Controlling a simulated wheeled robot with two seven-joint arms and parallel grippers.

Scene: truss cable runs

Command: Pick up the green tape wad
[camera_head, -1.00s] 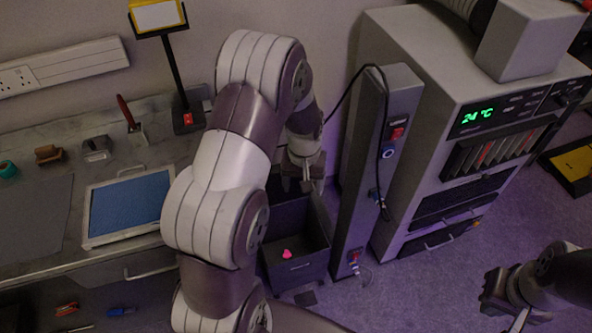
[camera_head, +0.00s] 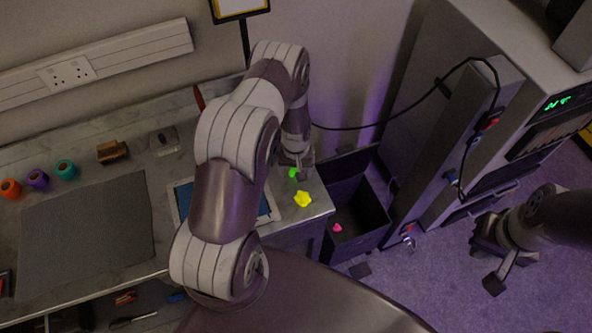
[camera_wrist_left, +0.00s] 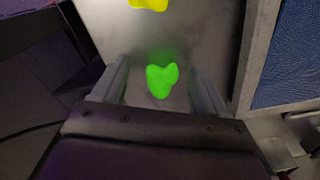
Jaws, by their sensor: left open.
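The green tape wad (camera_wrist_left: 162,81) lies on the grey bench top in the left wrist view, between the two open fingers of my left gripper (camera_wrist_left: 160,88). Gaps show on both sides of it, so the fingers do not grip it. In the head view the green wad (camera_head: 293,173) shows small beside my left gripper (camera_head: 301,168), partly hidden by it. My right gripper (camera_head: 492,262) is at the right, over the floor and away from the bench; its fingers look spread apart and empty.
A yellow wad (camera_head: 303,199) lies near the bench's right end. A blue-topped tray (camera_head: 270,206) is partly behind my left arm. A dark bin (camera_head: 357,243) holding a pink wad (camera_head: 337,228) stands on the floor right of the bench. A tall grey cabinet (camera_head: 425,130) stands further right.

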